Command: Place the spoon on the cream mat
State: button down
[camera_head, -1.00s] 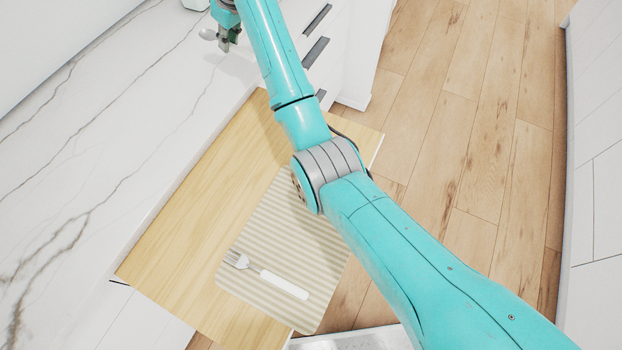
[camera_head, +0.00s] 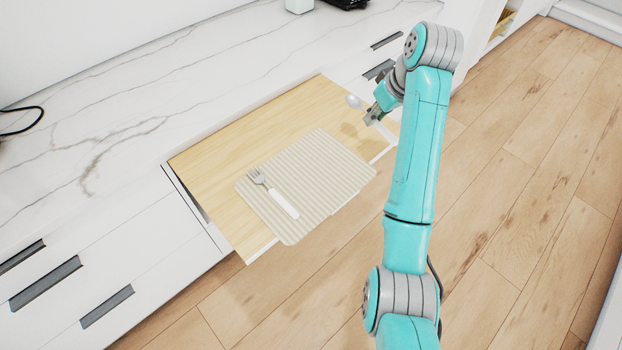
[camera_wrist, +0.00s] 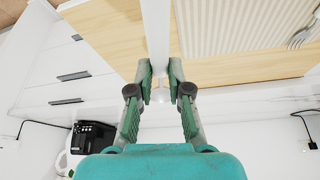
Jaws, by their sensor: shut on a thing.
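My gripper (camera_head: 372,115) is shut on the spoon and holds it above the far right part of the wooden surface. The spoon's silver bowl (camera_head: 354,101) sticks out to the left of the fingers. In the wrist view its white handle (camera_wrist: 156,35) runs away from between the fingertips (camera_wrist: 160,80). The cream mat (camera_head: 325,165) is striped and lies on the wooden surface, to the lower left of my gripper. A fork (camera_head: 276,193) with a white handle lies on the mat's left part, and its tines show in the wrist view (camera_wrist: 303,35).
The pale wooden pull-out surface (camera_head: 215,165) extends from white cabinets under a marble counter (camera_head: 130,110). The mat's middle and right are bare. A black appliance (camera_wrist: 92,140) stands on the counter. Wooden floor (camera_head: 500,200) lies to the right.

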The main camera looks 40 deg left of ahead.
jog(key=s+a+f+n, duration=0.1)
jog(key=s+a+n, duration=0.1)
jog(key=s+a, duration=0.35)
send_over(331, 158)
jog(key=d, duration=0.1)
jog(key=shift+g, duration=0.4)
jog(key=f, duration=0.5)
jog(key=shift+d+f, duration=0.1)
jog(key=shift+d, duration=0.1)
jog(key=shift+f, duration=2.25)
jog(key=shift+f, duration=0.15)
jog(key=c, duration=1.1)
grip_release()
jog(key=v, duration=0.7)
jog(key=shift+r, duration=0.35)
jog(key=shift+d, duration=0.1)
